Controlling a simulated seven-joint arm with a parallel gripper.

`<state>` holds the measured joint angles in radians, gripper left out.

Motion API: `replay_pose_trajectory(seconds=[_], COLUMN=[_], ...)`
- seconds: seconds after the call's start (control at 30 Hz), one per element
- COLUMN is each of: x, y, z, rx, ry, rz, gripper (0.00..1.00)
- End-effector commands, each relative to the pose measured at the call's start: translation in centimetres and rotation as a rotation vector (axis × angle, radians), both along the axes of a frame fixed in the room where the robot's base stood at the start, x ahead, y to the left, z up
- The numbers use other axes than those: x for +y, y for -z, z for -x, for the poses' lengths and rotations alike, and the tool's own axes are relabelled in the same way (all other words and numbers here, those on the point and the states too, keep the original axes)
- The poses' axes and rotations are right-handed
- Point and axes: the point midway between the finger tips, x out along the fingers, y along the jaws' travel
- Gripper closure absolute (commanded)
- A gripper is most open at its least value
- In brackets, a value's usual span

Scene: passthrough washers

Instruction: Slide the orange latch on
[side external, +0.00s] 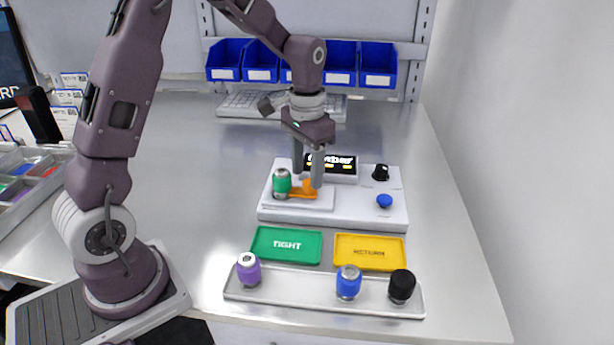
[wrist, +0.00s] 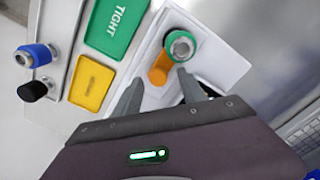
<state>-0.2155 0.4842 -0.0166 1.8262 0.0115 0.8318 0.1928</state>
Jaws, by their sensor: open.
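The orange latch (side external: 304,188) is on the white device (side external: 350,209), just right of a green cylinder (side external: 282,183) that stands upright in it. In the wrist view the latch (wrist: 160,69) lies close beside the green cylinder (wrist: 180,45), and its far end shows near my fingertips. My gripper (side external: 307,182) is open, pointing down over the latch, with its two fingers apart. In the wrist view my gripper (wrist: 158,75) has one finger on each side of the latch's near end. Whether a finger touches the latch cannot be told.
The device also carries a black display (side external: 331,163), a black knob (side external: 381,172) and a blue button (side external: 384,201). In front lie a green TIGHT tray (side external: 286,245), a yellow RETURN tray (side external: 369,252) and a long tray (side external: 300,284) with purple, blue and black capped cylinders. Blue bins stand behind.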

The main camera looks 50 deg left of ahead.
Motion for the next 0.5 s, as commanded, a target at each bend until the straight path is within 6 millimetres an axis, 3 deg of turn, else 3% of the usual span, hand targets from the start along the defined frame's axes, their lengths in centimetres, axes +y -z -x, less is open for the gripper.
replay_pose_trajectory(seconds=[0.2,0.5], x=[0.0,0.0], y=[-4.2,-5.0], z=[-0.1,0.0], rx=[-0.004,0.000], ry=[-0.001,-0.001], rz=[-0.001,0.000], gripper=[0.51,0.51])
